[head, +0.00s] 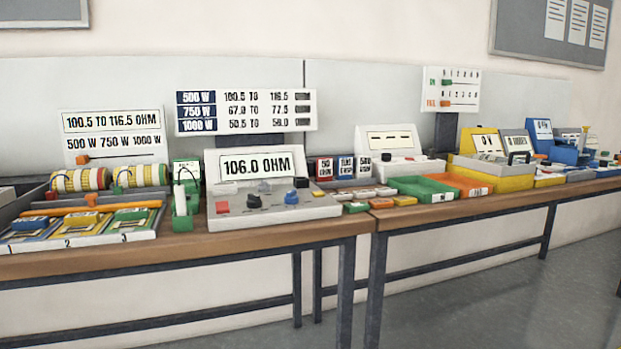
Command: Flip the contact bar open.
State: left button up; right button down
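A long orange bar (80,208), which looks like the contact bar, lies across the back part of a pale tray (142,237) at the far left of the head view. A small orange block (91,200) stands up near its middle. In front of the bar are slots marked 1, 2 and 3, holding blue, yellow and green flat pieces. The bar looks lowered over their rear part, but I cannot tell whether it touches them. Neither of my grippers is in view.
A meter box (262,208) reading 106.0 OHM, with knobs, stands right of the tray. Between them is a green and white upright part (182,208). Striped rolls (80,180) lie behind the bar. Green (425,188) and orange (462,185) trays sit further right.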

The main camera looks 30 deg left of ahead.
aim_at(92, 207)
jog(key=u, duration=2.1)
jog(key=i+j, duration=0.35)
jog(key=j, duration=0.2)
jog(key=i+j+u, duration=0.1)
jog(key=i+j, duration=0.25)
jog(key=j, duration=0.15)
